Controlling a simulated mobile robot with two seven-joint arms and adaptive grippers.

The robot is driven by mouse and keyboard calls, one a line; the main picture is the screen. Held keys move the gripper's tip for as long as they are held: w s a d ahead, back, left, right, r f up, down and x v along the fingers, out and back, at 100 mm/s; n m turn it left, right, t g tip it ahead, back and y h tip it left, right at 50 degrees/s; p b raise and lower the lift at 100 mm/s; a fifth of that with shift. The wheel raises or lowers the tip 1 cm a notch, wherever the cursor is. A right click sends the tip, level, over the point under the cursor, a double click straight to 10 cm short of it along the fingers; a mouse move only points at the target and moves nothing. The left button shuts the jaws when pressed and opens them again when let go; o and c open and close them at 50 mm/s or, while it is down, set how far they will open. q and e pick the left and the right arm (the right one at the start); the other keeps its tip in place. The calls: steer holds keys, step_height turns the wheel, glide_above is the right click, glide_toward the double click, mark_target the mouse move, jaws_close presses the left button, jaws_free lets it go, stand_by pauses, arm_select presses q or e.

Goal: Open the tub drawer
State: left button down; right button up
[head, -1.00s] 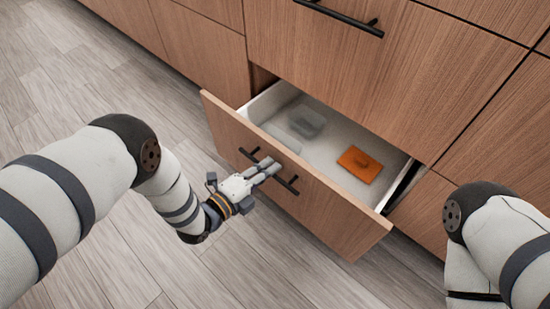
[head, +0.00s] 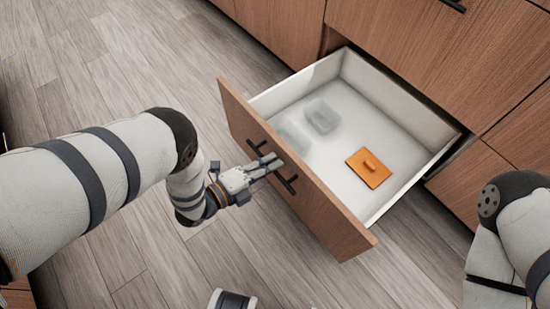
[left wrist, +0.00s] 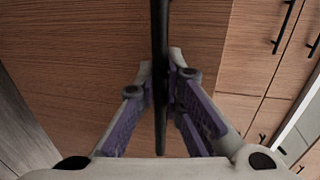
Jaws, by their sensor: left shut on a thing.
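The tub drawer stands pulled out, its wooden front (head: 310,200) facing lower left and its white inside in full view. Its black bar handle (head: 288,183) runs along the front. My left gripper (head: 268,163) is shut on this handle at its middle. In the left wrist view the dark handle (left wrist: 160,60) runs upright between the fingers of the left gripper (left wrist: 162,95).
Closed wooden cabinet fronts (head: 400,45) stand behind and beside the drawer, one with a black handle (head: 453,5) above. Grey plank floor (head: 90,130) is clear left of the drawer front. My right arm is at the lower right.

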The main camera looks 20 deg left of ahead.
arm_select(q)
steer(key=shift+s+a, duration=0.45)
steer(key=shift+s, duration=0.15)
arm_select(e)
steer(key=shift+s+a+r, duration=0.1)
steer(key=shift+s+a, duration=0.15)
steer(key=shift+s, duration=0.1)
arm_select(q)
steer(key=c, duration=1.7)
jaws_free()
steer(key=v, duration=1.2)
